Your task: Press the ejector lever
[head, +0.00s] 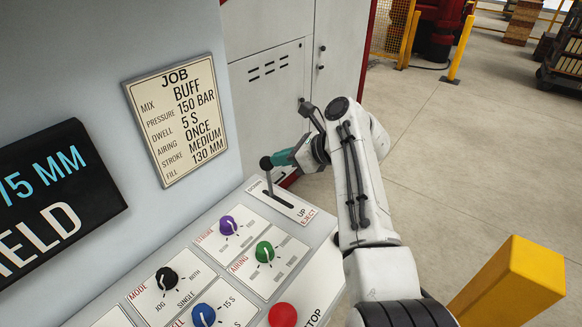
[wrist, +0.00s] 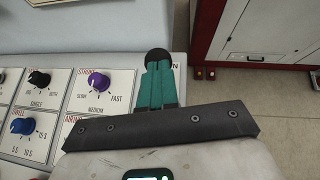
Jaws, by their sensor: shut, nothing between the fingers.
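The ejector lever (head: 266,163) has a dark ball knob on a thin shaft. It rises from a slot in a white plate (head: 295,205) marked DOWN at the far end and UP EJECT at the near end. The shaft stands near the DOWN end. My gripper (head: 277,158), with teal fingers, is shut and empty, its tips right at the knob's right side in the head view. In the wrist view the black knob (wrist: 158,54) shows just beyond the teal fingertips (wrist: 158,68); the shaft is hidden there. I cannot tell whether they touch.
The sloped panel carries a purple knob (head: 228,225), a green knob (head: 264,251), a black knob (head: 167,278), a blue knob (head: 203,314) and a red button (head: 282,314). A job card (head: 175,118) is on the wall behind. A yellow post (head: 512,283) stands at right.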

